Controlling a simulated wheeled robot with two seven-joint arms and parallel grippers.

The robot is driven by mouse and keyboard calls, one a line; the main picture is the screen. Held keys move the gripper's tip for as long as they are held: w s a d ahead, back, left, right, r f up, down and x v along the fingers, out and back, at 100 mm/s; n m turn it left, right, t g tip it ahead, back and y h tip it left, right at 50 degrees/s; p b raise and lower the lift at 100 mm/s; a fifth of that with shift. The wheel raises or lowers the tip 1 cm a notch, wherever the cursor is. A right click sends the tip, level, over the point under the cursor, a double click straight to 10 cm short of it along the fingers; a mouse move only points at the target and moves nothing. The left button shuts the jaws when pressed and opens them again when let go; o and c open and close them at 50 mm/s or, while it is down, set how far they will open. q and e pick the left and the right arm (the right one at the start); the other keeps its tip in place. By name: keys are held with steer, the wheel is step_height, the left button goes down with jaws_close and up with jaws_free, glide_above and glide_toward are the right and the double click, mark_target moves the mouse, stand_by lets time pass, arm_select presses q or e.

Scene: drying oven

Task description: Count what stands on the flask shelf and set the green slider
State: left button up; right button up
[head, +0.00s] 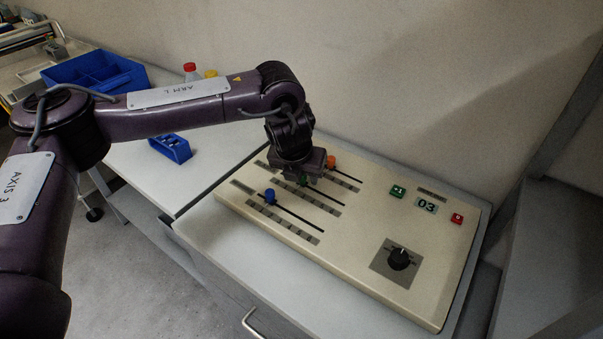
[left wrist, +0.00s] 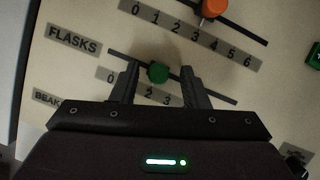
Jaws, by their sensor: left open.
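The green slider (head: 304,181) is the middle one on a cream control panel (head: 345,262). In the left wrist view the green slider knob (left wrist: 158,72) stands in a slot labelled FLASKS, near the 2; part of its scale is hidden by my fingers. My left gripper (head: 309,178) is low over the panel. Its open fingers (left wrist: 160,69) stand on either side of the green knob, with a visible gap on the right; contact on the left is unclear. The display (head: 426,205) reads 03. No flask shelf and no right gripper are in view.
The orange slider (head: 331,162) is behind, near its 3 (left wrist: 211,8). The blue slider (head: 269,196) is in front. A green +1 button (head: 398,191), a red button (head: 457,218) and a black dial (head: 399,259) are to the right. Blue bins (head: 127,78) stand back left.

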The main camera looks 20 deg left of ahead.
arm_select(q)
steer(key=shift+a+r, duration=0.1)
steer(key=shift+r, duration=0.05)
steer(key=v, duration=0.7)
steer(key=shift+r, duration=0.25)
arm_select(e)
steer(key=shift+d+f, duration=0.15)
steer(key=shift+d, duration=0.2)
arm_select(q)
steer(key=shift+s, duration=0.15)
